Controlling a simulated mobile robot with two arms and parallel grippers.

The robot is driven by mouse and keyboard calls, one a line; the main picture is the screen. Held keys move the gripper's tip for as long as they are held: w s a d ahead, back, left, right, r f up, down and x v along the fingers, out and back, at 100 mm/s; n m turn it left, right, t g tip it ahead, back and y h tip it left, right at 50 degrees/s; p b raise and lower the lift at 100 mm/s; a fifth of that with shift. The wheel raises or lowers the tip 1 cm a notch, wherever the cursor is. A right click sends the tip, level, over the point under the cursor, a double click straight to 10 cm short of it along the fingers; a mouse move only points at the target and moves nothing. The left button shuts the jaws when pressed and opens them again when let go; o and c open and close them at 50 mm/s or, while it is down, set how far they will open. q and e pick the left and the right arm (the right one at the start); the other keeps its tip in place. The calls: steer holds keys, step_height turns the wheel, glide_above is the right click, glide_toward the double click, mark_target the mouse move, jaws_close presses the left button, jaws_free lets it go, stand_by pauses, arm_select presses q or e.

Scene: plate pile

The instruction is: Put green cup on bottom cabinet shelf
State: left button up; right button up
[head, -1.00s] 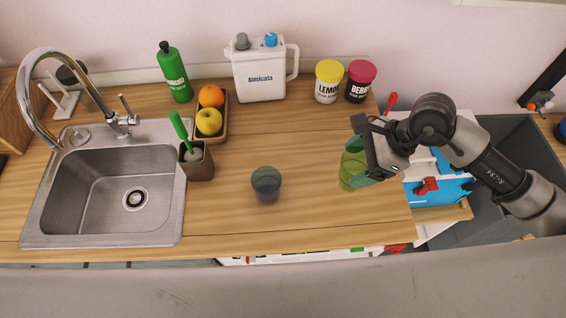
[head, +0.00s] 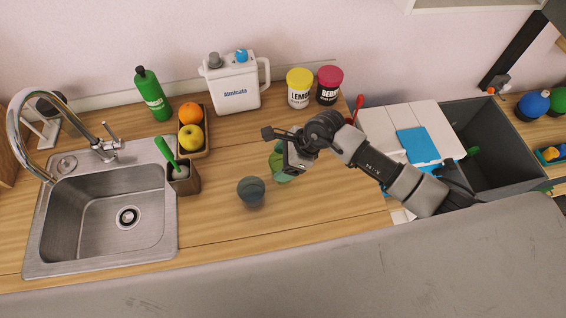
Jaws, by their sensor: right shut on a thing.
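The green cup (head: 277,163) is translucent and sits in my right gripper (head: 284,158), which is shut on it over the wooden counter. The jaws and wrist cover part of the cup. I cannot tell how high it is above the wood. A dark blue-grey cup (head: 251,189) stands on the counter just left of and nearer than it. My left gripper is not in view. The bottom cabinet shelf cannot be made out.
The sink (head: 60,225) is at the left, with a brush holder (head: 185,181) beside it. A fruit tray, a white jug (head: 233,92) and two canisters (head: 299,98) line the back. A grey bin (head: 490,145) is at the right. The counter's front middle is bare.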

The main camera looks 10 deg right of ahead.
steer(key=shift+f+p, duration=0.4)
steer(key=shift+f, duration=1.05)
steer(key=shift+f, duration=0.2)
steer(key=o, duration=0.9)
steer(key=shift+r, duration=0.1)
steer(key=shift+r, duration=0.1)
